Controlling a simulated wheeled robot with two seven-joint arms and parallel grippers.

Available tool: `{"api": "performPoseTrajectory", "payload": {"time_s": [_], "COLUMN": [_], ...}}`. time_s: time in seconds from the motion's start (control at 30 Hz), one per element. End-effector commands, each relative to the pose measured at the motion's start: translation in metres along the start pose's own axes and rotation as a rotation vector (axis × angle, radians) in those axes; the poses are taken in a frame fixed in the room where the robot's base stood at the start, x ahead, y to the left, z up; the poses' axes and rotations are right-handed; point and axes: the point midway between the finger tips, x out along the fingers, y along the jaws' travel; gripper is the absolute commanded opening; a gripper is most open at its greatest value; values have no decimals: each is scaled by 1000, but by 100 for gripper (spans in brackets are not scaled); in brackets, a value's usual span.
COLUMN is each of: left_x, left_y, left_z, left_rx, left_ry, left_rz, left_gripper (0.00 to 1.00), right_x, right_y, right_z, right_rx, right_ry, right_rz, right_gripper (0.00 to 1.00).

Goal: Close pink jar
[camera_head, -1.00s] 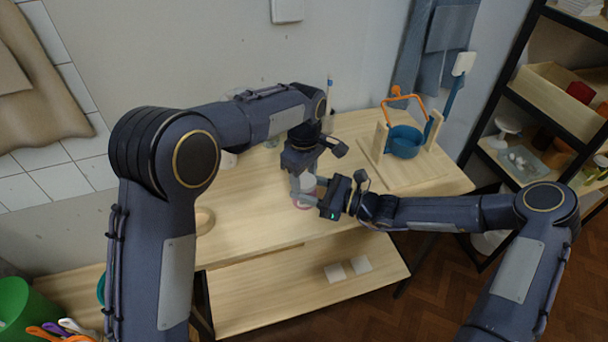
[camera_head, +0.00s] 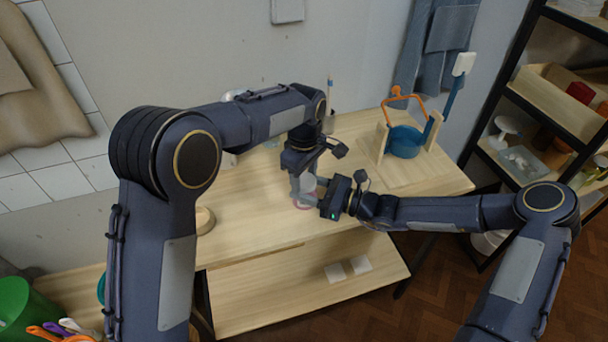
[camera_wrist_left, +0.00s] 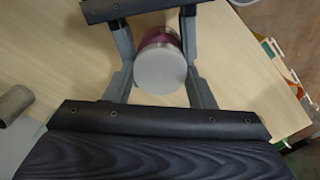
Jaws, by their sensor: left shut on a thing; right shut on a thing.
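The pink jar (camera_wrist_left: 160,37) is upright on the wooden table, its pink wall showing behind a pale grey round lid (camera_wrist_left: 160,74) in the left wrist view. In the head view the jar shows only as a small pink rim (camera_head: 302,207) below the grippers. My left gripper (camera_head: 303,188) reaches down from above and is shut on the lid, at the top of the jar. My right gripper (camera_head: 314,190) comes in from the right and is shut on the jar. The fingers hide much of the jar, and I cannot tell whether the lid is fully seated.
A blue pot with an orange handle (camera_head: 405,142) stands in a wooden frame on the table's back right. A small round wooden piece (camera_head: 205,220) lies at the table's left. A lower shelf (camera_head: 290,293) holds two white tiles. The front right tabletop is clear.

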Motion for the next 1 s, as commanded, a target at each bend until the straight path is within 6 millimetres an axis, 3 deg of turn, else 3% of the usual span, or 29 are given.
{"api": "performPoseTrajectory", "payload": {"time_s": [0.03, 1.0], "left_x": [18, 23], "left_y": [-7, -6], "left_z": [-5, -5], "left_rx": [-10, -14], "left_ry": [6, 4], "left_rz": [-31, -35], "left_gripper": [26, 26], "right_x": [2, 2], "right_y": [5, 5], "right_z": [4, 3], "right_rx": [-5, 7], "right_ry": [-15, -17], "right_rz": [14, 12], "right_gripper": [7, 7]}}
